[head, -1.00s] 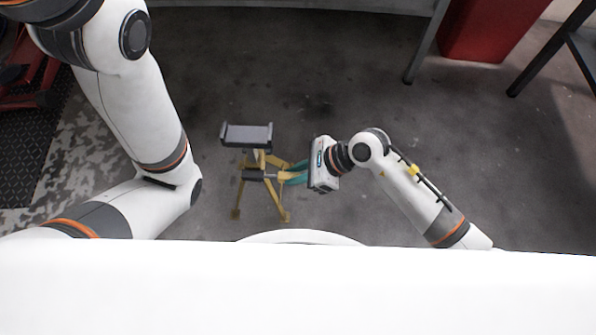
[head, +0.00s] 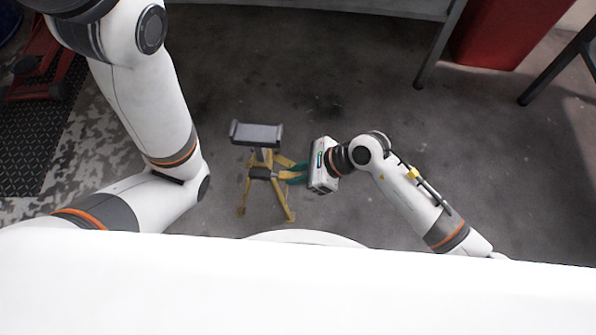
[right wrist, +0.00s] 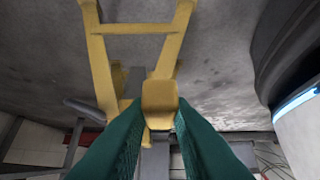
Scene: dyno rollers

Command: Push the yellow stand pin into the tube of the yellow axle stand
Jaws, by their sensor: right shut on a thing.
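The yellow axle stand (head: 285,205) stands upright on the floor on splayed legs, with a grey cradle (head: 257,134) on top. Its dark tube (head: 260,172) is at mid-height. My right gripper (head: 295,174) comes from the right, its teal fingers shut on the yellow handle of the stand pin (head: 282,175). The handle is right up at the tube's right end, and almost no shaft shows between them. In the right wrist view the handle (right wrist: 160,98) sits between the teal fingertips, before the stand's yellow frame (right wrist: 102,72). The tube mouth is hidden there. My left gripper is out of view.
A table leg (head: 440,45) and a red cabinet (head: 505,35) stand at the back right. A black ribbed mat (head: 45,140) and a red metal object (head: 60,80) lie at the left. The grey floor around the stand is clear.

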